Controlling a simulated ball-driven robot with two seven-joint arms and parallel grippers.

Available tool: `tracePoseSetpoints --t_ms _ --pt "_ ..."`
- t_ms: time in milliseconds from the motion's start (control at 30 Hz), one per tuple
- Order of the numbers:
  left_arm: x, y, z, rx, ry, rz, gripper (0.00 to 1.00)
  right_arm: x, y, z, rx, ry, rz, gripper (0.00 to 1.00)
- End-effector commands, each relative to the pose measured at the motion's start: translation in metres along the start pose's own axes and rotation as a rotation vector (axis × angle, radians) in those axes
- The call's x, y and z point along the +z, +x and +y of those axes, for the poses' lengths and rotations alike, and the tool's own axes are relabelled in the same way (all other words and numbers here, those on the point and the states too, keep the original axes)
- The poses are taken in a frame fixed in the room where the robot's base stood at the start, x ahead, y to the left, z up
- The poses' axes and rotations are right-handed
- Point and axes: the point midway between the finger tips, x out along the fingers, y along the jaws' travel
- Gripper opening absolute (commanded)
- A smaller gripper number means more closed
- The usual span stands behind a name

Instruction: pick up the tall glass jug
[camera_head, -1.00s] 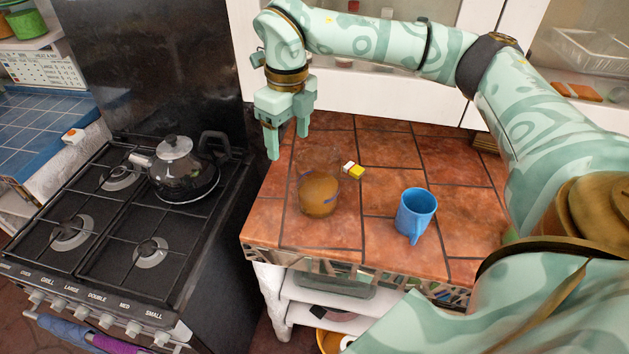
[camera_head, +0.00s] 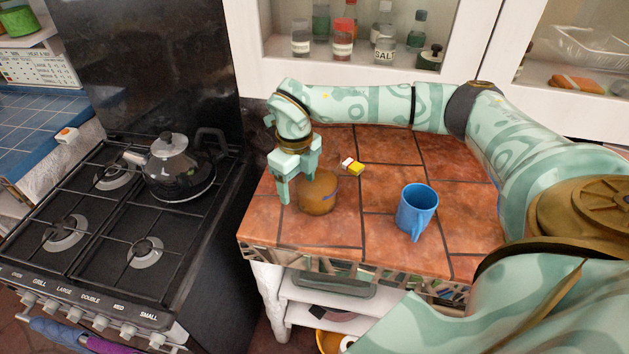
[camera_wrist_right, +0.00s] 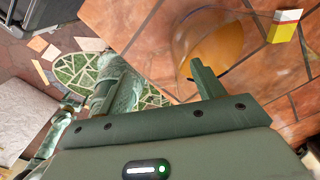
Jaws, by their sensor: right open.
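The tall glass jug (camera_head: 318,194) stands upright on the tiled counter near its left side. It is clear, with orange-brown liquid in the lower part. My right gripper (camera_head: 297,184) is open and low at the jug's left side, and it hides part of the jug's upper glass. In the right wrist view the jug (camera_wrist_right: 218,45) lies beyond the right-hand finger of the open gripper (camera_wrist_right: 155,88), not clearly between the fingers. Whether a finger touches the glass I cannot tell. My left gripper is not in view.
A blue mug (camera_head: 416,207) stands right of the jug. A small yellow and white block (camera_head: 353,166) lies behind it. The stove (camera_head: 110,225) with a kettle (camera_head: 178,170) is to the left. The counter's (camera_head: 390,258) front edge is close to the jug.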

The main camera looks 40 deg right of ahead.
Motion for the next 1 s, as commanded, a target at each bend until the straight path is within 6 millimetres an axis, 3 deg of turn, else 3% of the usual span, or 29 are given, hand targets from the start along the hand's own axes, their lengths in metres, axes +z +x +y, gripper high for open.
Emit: tracePoseSetpoints --t_ms 300,500,567,1000 --pt "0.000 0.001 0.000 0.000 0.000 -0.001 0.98 0.000 0.009 0.000 0.000 0.000 -0.002 0.68" --pt "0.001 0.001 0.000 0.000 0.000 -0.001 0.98 0.000 0.009 0.000 0.000 0.000 -0.001 0.12" --pt "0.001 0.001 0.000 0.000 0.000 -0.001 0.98 0.000 0.008 0.000 0.000 0.000 -0.001 0.00" --pt "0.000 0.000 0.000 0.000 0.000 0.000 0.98 0.001 -0.001 0.000 -0.001 0.000 -0.005 0.00"
